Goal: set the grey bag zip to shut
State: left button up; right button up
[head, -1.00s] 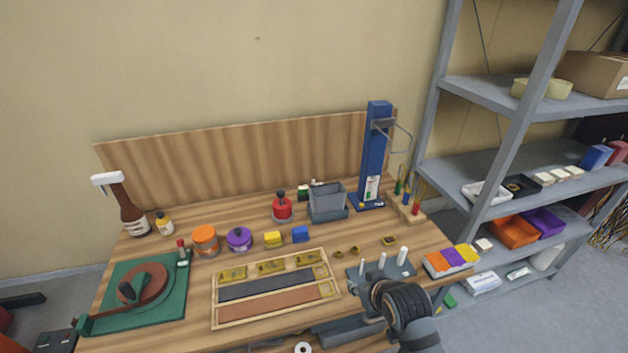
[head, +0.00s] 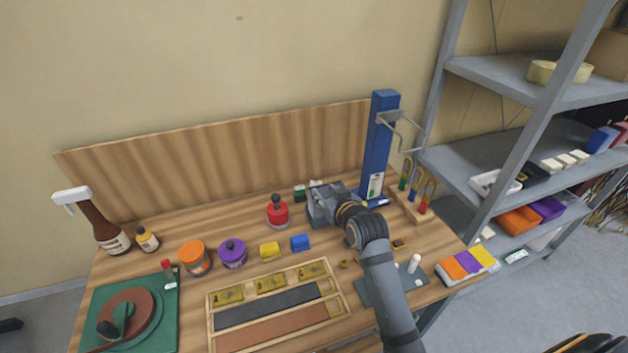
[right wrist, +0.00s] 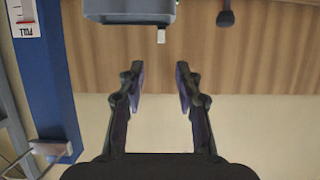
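The grey bag (head: 314,209) stands at the back of the bench and is partly hidden by my right gripper in the head view. In the right wrist view, which is upside down, the lighter grey bag (right wrist: 130,8) is cut off by the top edge. A small white tab (right wrist: 161,37) shows at its edge; I cannot tell the zip's state. My right gripper (head: 335,203) is at the bag in the head view. In the right wrist view its fingers (right wrist: 162,78) are apart with nothing between them, clear of the visible bag. My left gripper is out of view.
A red can (head: 277,213) stands just left of the bag. A blue block (head: 300,242) and a wooden tray (head: 211,326) lie in front. A wooden back panel (head: 220,155) is behind.

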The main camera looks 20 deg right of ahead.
aim_at(312, 182)
jog(key=p+x, duration=0.1)
jog(key=x, duration=0.9)
jog(key=shift+a+f, duration=0.1)
jog(key=shift+f, duration=0.1)
jog(key=shift+w, duration=0.2)
jog(key=c, duration=0.3)
jog(key=shift+s, duration=0.1)
grip_shut()
